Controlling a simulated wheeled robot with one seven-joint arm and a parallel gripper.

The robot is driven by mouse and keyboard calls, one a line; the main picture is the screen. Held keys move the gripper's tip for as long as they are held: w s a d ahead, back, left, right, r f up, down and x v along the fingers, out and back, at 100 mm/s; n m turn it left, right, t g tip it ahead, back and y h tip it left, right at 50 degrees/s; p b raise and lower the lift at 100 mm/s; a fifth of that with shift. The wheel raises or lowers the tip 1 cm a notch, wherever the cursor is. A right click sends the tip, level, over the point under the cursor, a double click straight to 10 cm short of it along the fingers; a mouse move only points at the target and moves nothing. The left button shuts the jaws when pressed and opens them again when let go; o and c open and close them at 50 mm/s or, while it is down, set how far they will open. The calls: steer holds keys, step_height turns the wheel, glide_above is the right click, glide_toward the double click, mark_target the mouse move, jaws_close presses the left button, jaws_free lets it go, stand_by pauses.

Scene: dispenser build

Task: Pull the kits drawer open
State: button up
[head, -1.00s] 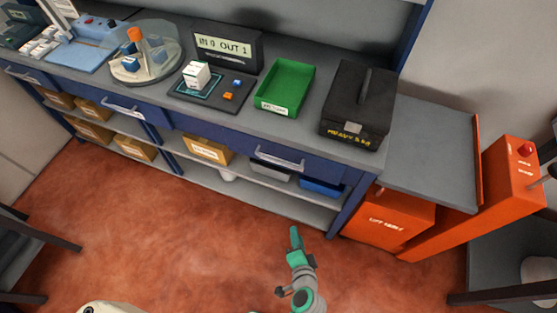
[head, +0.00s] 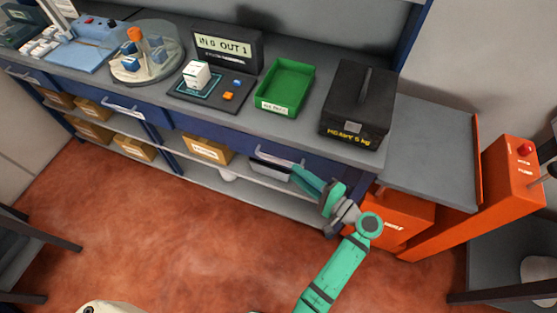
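The blue bench front has several drawers with pale bar handles; no label saying kits is readable. The right drawer (head: 225,138) has its handle (head: 275,155) under the green tray, and it looks closed. Another drawer (head: 140,108) with a handle (head: 122,105) is further left and also looks closed. My teal arm reaches up from the bottom, and its end, my gripper (head: 300,171), is at or just in front of the right end of the right drawer's handle. I cannot tell if it touches. The fingers are too small and hidden to read.
On the bench top are a green tray (head: 284,88), a black heavy case (head: 357,105), a scanner pad with a white box (head: 197,74) and a round carousel (head: 145,65). An orange lift (head: 400,215) stands at right. The red floor in front is open.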

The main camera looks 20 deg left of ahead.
mark_target(278, 160)
steer(key=x, duration=0.9)
steer(key=shift+a+f, duration=0.1)
steer(key=shift+a, duration=0.05)
jaws_close()
